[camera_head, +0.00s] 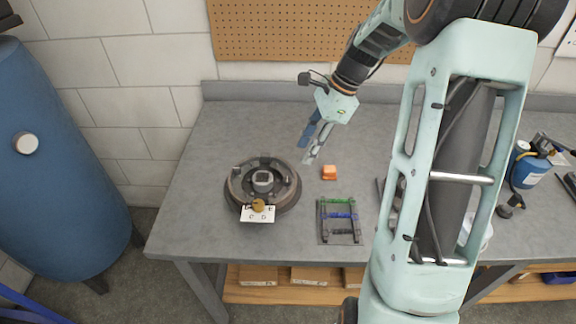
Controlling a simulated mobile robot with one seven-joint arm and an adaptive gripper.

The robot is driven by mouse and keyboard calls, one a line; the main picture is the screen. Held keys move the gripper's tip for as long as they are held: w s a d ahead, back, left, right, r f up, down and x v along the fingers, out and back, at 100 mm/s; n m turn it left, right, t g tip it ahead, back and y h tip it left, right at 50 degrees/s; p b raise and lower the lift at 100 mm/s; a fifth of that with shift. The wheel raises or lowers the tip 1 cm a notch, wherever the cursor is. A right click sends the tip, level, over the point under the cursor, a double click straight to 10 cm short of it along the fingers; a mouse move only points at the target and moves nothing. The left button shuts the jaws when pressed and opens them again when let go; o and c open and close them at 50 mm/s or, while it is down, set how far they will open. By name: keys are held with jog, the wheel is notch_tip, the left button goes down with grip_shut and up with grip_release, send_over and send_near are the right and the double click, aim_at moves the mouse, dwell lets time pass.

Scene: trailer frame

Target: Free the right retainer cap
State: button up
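My gripper (305,154) hangs above and to the right of the assembly, tilted down to the left. Its two fingers, one blue and one grey, are apart with nothing visible between them.
A dark tray (338,237) holding green and blue coiled parts lies nearer. My arm hides the bench's middle right. A blue canister (528,168) stands at far right; a large blue tank (60,170) stands left.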

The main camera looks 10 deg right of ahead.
aim_at(289, 179)
jog(key=x, duration=1)
jog(key=shift+s+a+f, duration=0.15)
jog(key=shift+f, duration=0.2)
jog(key=shift+c, duration=0.5)
grip_shut()
